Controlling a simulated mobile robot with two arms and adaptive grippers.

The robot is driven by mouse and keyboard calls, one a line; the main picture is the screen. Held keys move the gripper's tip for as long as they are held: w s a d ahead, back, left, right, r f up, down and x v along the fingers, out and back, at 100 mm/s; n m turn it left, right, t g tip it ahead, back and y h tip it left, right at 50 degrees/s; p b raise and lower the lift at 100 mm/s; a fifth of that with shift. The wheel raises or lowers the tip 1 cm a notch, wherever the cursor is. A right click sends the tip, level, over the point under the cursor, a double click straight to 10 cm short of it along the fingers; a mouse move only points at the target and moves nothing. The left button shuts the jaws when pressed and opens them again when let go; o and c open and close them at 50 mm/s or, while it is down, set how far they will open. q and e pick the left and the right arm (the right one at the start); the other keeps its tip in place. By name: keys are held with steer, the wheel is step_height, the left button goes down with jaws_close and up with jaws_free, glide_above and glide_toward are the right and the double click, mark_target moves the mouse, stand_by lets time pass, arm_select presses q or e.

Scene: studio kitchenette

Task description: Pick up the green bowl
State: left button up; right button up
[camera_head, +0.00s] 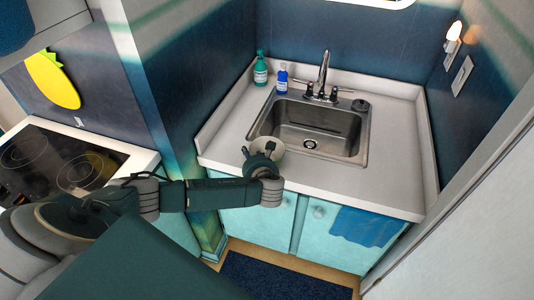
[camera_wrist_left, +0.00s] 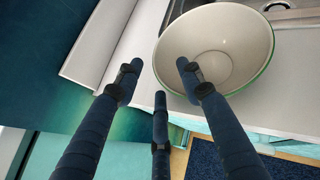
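The green bowl (camera_wrist_left: 228,50) has a cream inside and a thin green rim. It stands upright near the front edge of the counter, and in the head view (camera_head: 277,149) it is partly hidden behind my left gripper (camera_head: 259,153). In the left wrist view my left gripper (camera_wrist_left: 158,72) is open at the bowl's left rim. One finger overlaps the bowl's inside, and the other two lie to the left of it. I cannot tell whether any finger touches the bowl. My right gripper is not in view.
A steel sink (camera_head: 312,128) with a faucet (camera_head: 323,75) lies behind the bowl. A green bottle (camera_head: 261,72) and a blue bottle (camera_head: 282,79) stand at the back left of the counter. A wall borders the counter on the left. A blue towel (camera_head: 366,227) hangs on the cabinet front.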

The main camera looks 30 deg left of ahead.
arm_select(q)
steer(key=shift+w+a+f, duration=0.3)
steer(key=shift+c, duration=0.3)
steer(key=shift+d, duration=0.1)
jaws_close()
steer(key=shift+r, duration=0.1)
